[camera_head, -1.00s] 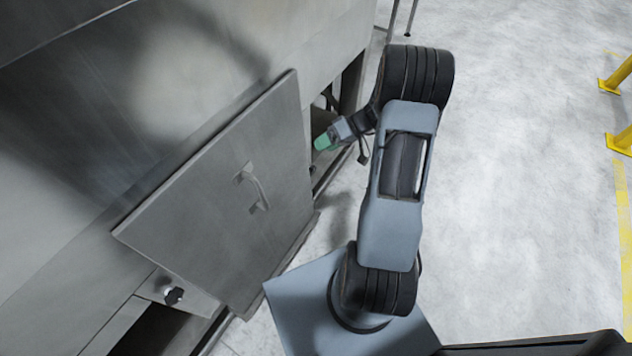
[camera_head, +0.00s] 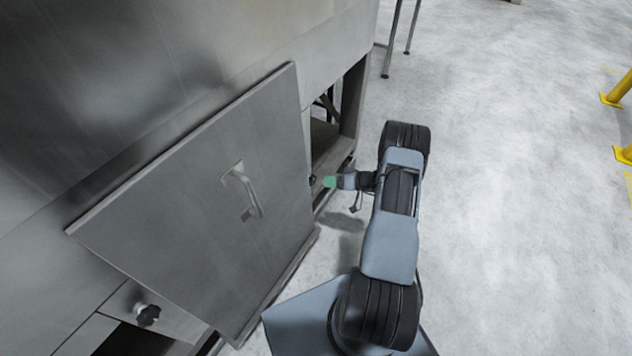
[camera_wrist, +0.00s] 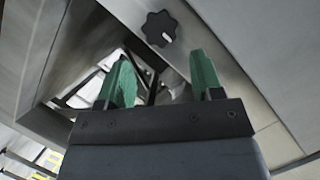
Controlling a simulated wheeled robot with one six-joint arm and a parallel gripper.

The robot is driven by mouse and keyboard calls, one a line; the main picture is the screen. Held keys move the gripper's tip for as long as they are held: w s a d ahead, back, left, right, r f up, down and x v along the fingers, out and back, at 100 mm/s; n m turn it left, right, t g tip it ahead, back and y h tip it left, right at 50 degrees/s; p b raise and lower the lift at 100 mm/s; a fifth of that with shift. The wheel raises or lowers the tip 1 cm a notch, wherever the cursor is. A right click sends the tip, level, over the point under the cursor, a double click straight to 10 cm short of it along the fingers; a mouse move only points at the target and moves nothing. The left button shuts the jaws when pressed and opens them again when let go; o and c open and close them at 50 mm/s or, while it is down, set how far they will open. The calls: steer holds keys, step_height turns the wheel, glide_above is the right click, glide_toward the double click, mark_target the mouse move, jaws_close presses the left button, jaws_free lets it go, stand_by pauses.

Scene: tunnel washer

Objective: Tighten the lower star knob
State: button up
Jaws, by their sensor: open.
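A black star knob (camera_wrist: 159,28) sits on a steel frame face at the top of the wrist view. It lies just beyond and between the green fingertips of my gripper (camera_wrist: 160,56). The jaws are open and nothing is between them. In the head view my gripper (camera_head: 329,182) is beside the right edge of the steel panel, and a small dark part of a knob (camera_head: 313,180) shows in front of its fingertips. A second black star knob (camera_head: 147,315) is at the lower left, by the panel's other side. I cannot tell from the pictures which one is lower.
The large steel panel (camera_head: 200,205) with a bar handle (camera_head: 243,192) leans against the machine (camera_head: 230,45), left of my arm. A dark opening with frame members lies beyond my gripper. The floor (camera_head: 500,190) at right is clear up to a yellow post (camera_head: 620,90).

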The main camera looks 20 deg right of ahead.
mark_target(314, 180)
steer(key=b+x, duration=0.1)
steer(key=x, duration=0.5)
steer(key=shift+w+a+f, duration=0.15)
steer(key=shift+w+a, duration=0.05)
steer(key=shift+a, duration=0.15)
steer(key=c, duration=0.6)
steer(key=shift+c, duration=0.2)
steer(key=shift+f+b, duration=0.1)
steer(key=shift+b, duration=0.25)
